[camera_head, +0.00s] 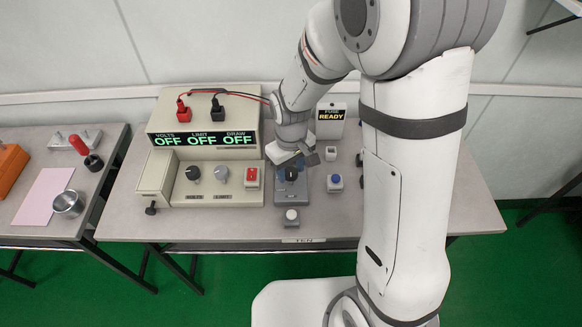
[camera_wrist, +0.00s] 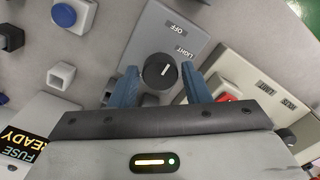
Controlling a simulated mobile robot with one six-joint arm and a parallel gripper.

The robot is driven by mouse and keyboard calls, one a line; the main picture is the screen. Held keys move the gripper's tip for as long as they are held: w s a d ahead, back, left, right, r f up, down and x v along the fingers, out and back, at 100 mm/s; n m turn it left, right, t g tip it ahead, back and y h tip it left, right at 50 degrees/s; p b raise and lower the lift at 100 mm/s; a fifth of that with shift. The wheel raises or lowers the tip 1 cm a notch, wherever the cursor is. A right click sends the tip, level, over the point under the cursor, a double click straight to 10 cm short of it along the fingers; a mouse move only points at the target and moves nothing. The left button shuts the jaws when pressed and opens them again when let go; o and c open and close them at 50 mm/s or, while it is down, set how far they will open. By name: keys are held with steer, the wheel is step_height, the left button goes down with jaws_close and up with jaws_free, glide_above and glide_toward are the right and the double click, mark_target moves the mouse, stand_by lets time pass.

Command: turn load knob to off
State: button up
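The load knob (camera_wrist: 159,72) is a round black knob on a grey panel (camera_wrist: 150,35). In the wrist view its short white mark points up and slightly right. The words LIGHT and OFF are printed on the panel above and to the right of the knob. My gripper (camera_wrist: 160,70) has its two blue fingers apart, one on each side of the knob, with small gaps visible. I cannot tell how far down they reach. In the head view my gripper (camera_head: 290,162) is over the grey load unit (camera_head: 306,198), partly covering the knob (camera_head: 291,174).
A beige power supply (camera_head: 200,133) with displays reading OFF, two knobs and a red switch (camera_head: 252,177) stands close left. A blue button (camera_head: 336,181), a white-topped button (camera_head: 292,216) and a FUSE READY sign (camera_head: 331,116) are nearby. Red and black leads run behind my wrist.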

mark_target(291, 171)
steer(key=shift+o, duration=1.4)
steer(key=shift+r, duration=0.1)
step_height(291, 171, up, 7)
steer(key=shift+r, duration=0.3)
